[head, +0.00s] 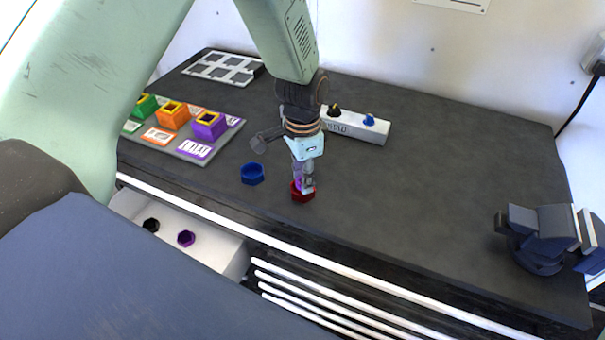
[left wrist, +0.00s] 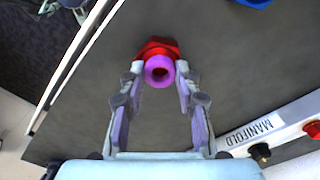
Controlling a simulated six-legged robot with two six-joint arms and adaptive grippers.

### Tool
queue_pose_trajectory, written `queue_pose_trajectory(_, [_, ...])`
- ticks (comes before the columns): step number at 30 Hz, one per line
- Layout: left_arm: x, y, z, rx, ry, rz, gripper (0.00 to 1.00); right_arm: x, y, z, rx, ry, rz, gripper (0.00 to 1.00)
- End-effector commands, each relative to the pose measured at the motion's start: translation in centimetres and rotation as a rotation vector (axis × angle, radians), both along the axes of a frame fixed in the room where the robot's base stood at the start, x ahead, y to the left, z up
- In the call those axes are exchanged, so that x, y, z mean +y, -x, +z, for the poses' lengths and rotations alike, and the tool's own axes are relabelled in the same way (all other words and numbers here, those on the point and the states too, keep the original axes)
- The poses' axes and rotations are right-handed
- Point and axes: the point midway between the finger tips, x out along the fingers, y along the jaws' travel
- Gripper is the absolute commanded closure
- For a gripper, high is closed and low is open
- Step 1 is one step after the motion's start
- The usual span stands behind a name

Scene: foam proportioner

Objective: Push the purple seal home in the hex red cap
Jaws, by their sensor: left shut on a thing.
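The hex red cap (head: 303,196) stands on the dark bench top, directly below my left gripper (head: 302,182). In the left wrist view the red cap (left wrist: 158,46) shows just beyond the fingertips. The purple seal (left wrist: 159,70) is a ring with a dark hole, held between the fingertips of my left gripper (left wrist: 160,72). In the head view the seal is mostly hidden by the fingers. The seal lies in line with the cap and looks to be at its opening; I cannot tell how deep it sits.
A blue hex cap (head: 252,174) stands left of the red cap. A white manifold bar (head: 358,126) lies behind. A tray with coloured blocks (head: 226,134) is at left. A dark vise (head: 541,232) stands at right. An open drawer (head: 215,249) holds black and purple caps.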

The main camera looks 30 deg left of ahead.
Motion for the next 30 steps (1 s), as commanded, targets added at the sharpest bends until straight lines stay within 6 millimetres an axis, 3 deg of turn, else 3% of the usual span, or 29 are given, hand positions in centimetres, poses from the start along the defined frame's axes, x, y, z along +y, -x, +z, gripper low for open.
queue_pose_trajectory(27, [-0.02,0.23,-0.01,0.001,0.0,0.0,0.82,0.0,-0.01,0.61,0.0,0.0,0.0,0.6])
queue_pose_trajectory(28, [-0.01,0.22,-0.01,0.001,0.0,0.0,0.65,-0.01,-0.01,0.61,0.0,0.0,0.0,0.6])
queue_pose_trajectory(30, [-0.01,0.22,0.0,0.001,0.0,0.0,0.59,-0.01,0.0,0.61,0.0,0.0,0.0,0.6])
